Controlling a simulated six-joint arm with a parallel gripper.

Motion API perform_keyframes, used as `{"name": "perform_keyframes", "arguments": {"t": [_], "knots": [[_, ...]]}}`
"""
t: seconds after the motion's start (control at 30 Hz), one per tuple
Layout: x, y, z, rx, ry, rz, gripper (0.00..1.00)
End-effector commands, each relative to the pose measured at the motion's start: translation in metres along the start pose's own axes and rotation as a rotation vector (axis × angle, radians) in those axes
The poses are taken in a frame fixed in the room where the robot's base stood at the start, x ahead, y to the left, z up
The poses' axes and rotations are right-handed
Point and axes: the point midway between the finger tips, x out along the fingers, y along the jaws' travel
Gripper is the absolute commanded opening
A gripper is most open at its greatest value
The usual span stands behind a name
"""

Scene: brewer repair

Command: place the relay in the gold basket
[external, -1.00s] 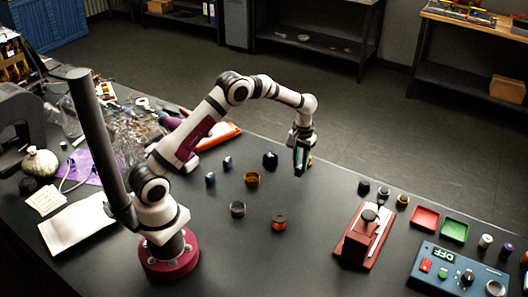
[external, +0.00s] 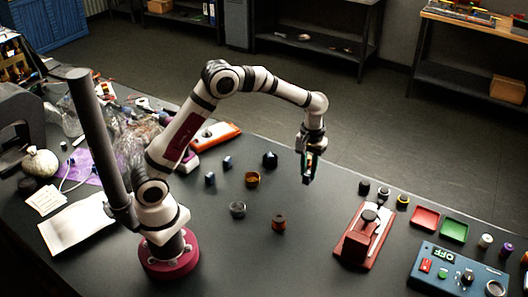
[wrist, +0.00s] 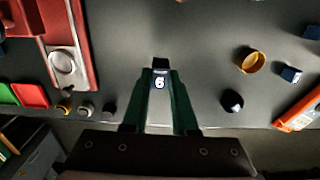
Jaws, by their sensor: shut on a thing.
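My gripper (external: 308,176) hangs in the air over the far part of the black table, right of the gold basket. Its green fingers (wrist: 160,95) are shut on a small dark block with a white mark, likely the relay (wrist: 160,81). Most of the block is hidden between the fingers. The gold basket (external: 252,180) is a small round open cup on the table. It also shows in the wrist view (wrist: 250,61), right of the fingertips and apart from them; I see nothing in it.
A grey basket (external: 237,209) and a copper-brown spool (external: 279,222) sit nearer. A red fixture (external: 365,236) is at the right. The table below my gripper is clear.

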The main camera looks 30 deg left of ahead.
Motion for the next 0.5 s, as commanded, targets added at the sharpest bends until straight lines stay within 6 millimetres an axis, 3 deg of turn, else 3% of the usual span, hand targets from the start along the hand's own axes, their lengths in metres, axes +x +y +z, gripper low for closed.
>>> {"name": "perform_keyframes", "arguments": {"t": [0.17, 0.5], "knots": [[-0.002, -0.042, -0.011, -0.294, 0.000, 0.000, 0.00], [-0.007, -0.176, -0.012, -1.291, 0.000, 0.000, 0.00]]}}
